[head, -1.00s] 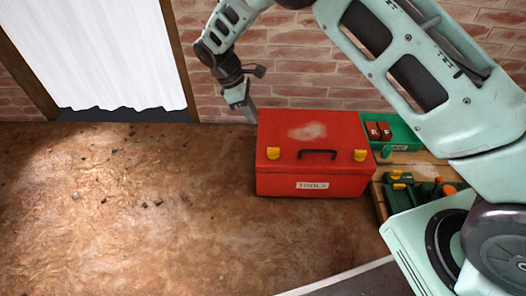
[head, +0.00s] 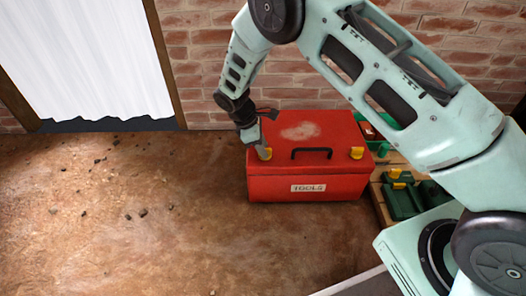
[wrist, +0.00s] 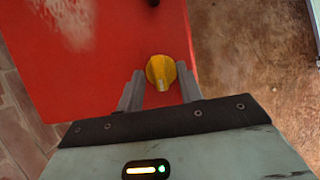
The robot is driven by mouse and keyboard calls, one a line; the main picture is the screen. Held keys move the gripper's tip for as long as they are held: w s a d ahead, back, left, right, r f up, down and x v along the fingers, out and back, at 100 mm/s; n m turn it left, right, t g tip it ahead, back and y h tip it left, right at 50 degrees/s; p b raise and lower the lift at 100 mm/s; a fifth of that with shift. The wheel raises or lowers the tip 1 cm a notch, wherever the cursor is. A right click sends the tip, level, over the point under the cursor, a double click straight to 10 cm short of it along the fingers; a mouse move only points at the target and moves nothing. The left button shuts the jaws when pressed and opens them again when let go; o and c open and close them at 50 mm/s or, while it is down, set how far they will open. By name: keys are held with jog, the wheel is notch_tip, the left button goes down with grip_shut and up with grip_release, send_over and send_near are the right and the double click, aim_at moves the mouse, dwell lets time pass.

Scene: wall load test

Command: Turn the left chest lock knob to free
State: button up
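The red tool chest (head: 310,185) with a "TOOLS" label stands on the floor against the brick wall. Its left lock knob (head: 265,154) is yellow and sits on the lid near the front left, partly hidden by my gripper. The right knob (head: 357,153) is a similar yellow one. My gripper (head: 262,149) is over the left knob, pointing down. In the wrist view my gripper (wrist: 160,86) is open, with one grey finger on each side of the left knob (wrist: 160,71). Small gaps show between the fingers and the knob.
A black handle (head: 311,151) lies between the knobs. To the right is a wooden board (head: 380,205) with green cases (head: 403,200) and a green tray (head: 378,146). A white curtain (head: 80,60) hangs at the left.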

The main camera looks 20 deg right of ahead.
jog(key=shift+d+f, duration=0.1)
jog(key=shift+f, duration=0.15)
grip_shut()
